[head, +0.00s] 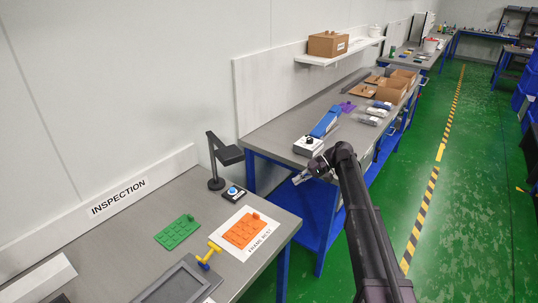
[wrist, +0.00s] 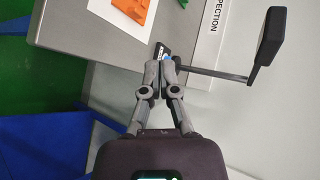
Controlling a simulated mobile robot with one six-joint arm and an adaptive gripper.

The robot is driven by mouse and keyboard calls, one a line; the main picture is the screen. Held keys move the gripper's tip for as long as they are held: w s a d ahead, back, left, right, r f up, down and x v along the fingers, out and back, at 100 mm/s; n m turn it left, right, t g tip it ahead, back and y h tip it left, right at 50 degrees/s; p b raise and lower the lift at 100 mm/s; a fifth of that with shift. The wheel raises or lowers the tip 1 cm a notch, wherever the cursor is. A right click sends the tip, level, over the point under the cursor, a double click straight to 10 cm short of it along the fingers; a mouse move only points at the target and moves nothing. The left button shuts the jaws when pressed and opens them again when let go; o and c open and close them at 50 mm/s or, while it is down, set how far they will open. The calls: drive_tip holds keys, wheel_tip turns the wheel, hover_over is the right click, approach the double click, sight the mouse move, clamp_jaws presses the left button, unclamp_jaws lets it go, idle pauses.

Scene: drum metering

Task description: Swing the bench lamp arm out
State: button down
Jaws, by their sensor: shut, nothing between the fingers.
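The black bench lamp (head: 230,155) stands at the back of the inspection bench (head: 120,210), with an upright post on a round base and a flat head reaching to the right. In the wrist view the lamp's head (wrist: 270,35) is at the upper right, and its thin post runs left behind my fingertips. My gripper (head: 299,178) is shut and empty in the head view, to the right of the lamp and apart from it. In the wrist view my gripper (wrist: 165,62) has its fingertips together, overlapping part of the lamp base area.
A small box with a blue button (head: 234,193) sits by the lamp base. An orange block plate (head: 244,230), a green plate (head: 177,232) and a yellow-handled clamp (head: 211,252) lie nearer. A second bench (head: 275,138) stands behind. Green floor is free at right.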

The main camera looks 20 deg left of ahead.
drive_tip(key=s+d+f+m+t+h, duration=0.2)
drive_tip(key=s+d, duration=0.5)
drive_tip(key=d, duration=0.6)
drive_tip(key=s+d+f+m+t+h, duration=0.2)
drive_tip(key=s+d, duration=0.5)
drive_tip(key=d, duration=0.7)
drive_tip(key=s+d+f+m+t+h, duration=0.1)
drive_tip(key=s+d+f+t+h, duration=0.2)
drive_tip(key=d, duration=1.1)
drive_tip(key=s+f+h, duration=0.2)
drive_tip(key=s, duration=0.2)
drive_tip(key=shift+s+f+m+t, duration=0.15)
drive_tip(key=shift+s+m+t, duration=0.15)
drive_tip(key=shift+s+m, duration=0.1)
drive_tip(key=shift+d, duration=0.1)
